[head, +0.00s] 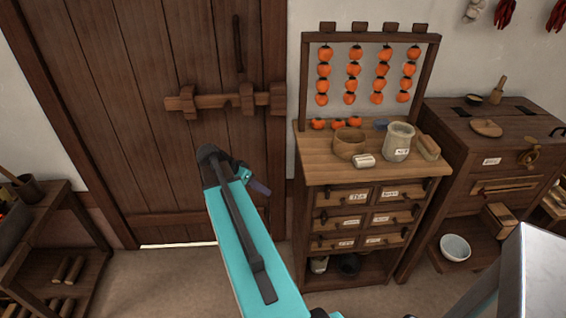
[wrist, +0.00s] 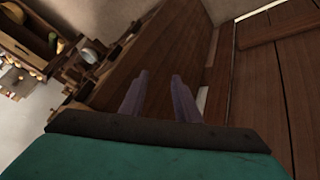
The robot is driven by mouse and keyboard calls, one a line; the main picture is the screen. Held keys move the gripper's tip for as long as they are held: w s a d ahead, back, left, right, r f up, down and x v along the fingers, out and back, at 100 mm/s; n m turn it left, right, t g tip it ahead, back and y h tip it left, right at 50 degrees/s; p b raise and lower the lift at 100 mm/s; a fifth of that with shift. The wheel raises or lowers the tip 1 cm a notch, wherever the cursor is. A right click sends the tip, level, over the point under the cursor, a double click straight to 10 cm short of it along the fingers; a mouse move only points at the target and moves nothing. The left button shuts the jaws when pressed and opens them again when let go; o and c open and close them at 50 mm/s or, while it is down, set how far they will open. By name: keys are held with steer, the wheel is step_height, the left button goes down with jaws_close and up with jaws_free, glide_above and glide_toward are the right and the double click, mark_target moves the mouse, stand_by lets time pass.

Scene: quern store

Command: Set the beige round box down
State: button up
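A tan-beige round box (head: 350,144) stands upright on the wooden top (head: 320,168) of the drawer cabinet in the head view, in front of the hanging orange fruit. It is apart from my gripper (head: 258,187), which is left of the cabinet, in front of the plank door. In the wrist view my gripper's two purple fingers (wrist: 160,98) are apart with nothing between them. I cannot make out the round box in the wrist view.
A small pale block (head: 364,161), a pale labelled jar (head: 398,142) and a wooden scoop-like piece (head: 428,148) crowd the cabinet top near the box. A rack of orange fruit (head: 366,75) rises behind. A darker chest (head: 490,150) stands right; a low shelf (head: 60,235) stands left.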

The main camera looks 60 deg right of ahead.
steer(key=s+a+f+n+y, duration=0.15)
steer(key=a+f+n, duration=0.55)
steer(key=a+f, duration=1.55)
steer(key=s+a+f+n+y, duration=0.1)
steer(key=s+a+f+n, duration=0.3)
steer(key=a, duration=0.3)
steer(key=s+a+f+n+g+y, duration=0.1)
steer(key=s+a+f+n+y, duration=0.1)
steer(key=s+a+f+n, duration=0.2)
steer(key=s+a+f+n+y, duration=0.2)
steer(key=s+a+f+n, duration=0.2)
steer(key=s+a, duration=0.3)
steer(key=shift+s+a+f+g, duration=0.2)
steer(key=shift+a+f+g, duration=0.1)
steer(key=shift+a, duration=1.65)
steer(key=shift+o, duration=0.3)
